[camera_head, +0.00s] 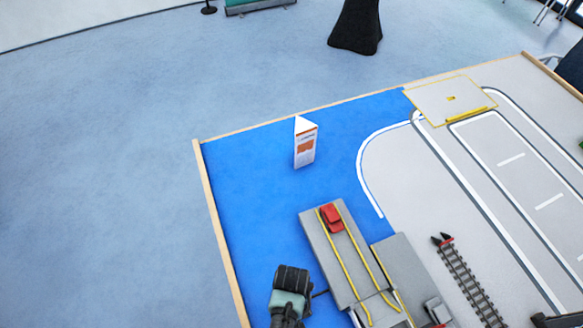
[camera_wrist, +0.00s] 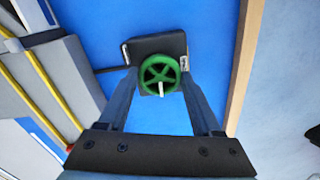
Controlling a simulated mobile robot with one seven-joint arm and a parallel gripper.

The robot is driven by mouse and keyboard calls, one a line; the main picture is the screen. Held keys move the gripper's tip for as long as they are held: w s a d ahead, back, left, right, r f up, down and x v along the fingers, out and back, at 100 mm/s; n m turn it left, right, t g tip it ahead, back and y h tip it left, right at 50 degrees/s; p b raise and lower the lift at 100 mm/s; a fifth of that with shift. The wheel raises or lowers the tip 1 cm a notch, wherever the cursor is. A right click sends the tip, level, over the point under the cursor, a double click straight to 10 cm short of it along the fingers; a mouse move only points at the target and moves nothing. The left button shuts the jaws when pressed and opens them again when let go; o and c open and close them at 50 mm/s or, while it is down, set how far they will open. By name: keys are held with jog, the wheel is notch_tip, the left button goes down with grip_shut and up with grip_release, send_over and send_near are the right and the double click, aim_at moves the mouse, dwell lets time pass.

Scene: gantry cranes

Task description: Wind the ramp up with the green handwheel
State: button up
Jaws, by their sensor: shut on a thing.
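The green handwheel (camera_wrist: 159,75) sits on a black box (camera_wrist: 150,46) on the blue floor of the board, seen in the wrist view. A pale crank knob shows at the wheel's lower middle. My gripper (camera_wrist: 159,80) has one finger at each side of the wheel and is shut on it. In the head view my arm's end (camera_head: 290,290) hides the wheel. A grey deck with yellow lines (camera_head: 320,240) lies to its right, with a separate grey section (camera_head: 378,308) at its near end. I cannot tell how far this section is tilted.
A red car (camera_head: 332,217) stands on the deck's far end. A grey-white car (camera_head: 437,310) and a rail track (camera_head: 465,280) are further right. A white and orange folded sign (camera_head: 305,143) stands behind. A wooden edge (camera_head: 218,230) runs along the left.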

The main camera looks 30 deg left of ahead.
jog(key=m+p, duration=0.1)
jog(key=m, duration=0.5)
jog(key=shift+m, duration=0.3)
jog(key=m, duration=1.2)
jog(key=shift+m, duration=0.3)
jog(key=m, duration=0.6)
jog(key=o, duration=1.4)
jog(key=shift+c, duration=0.2)
jog(key=shift+r, duration=0.15)
notch_tip(320, 180, up, 13)
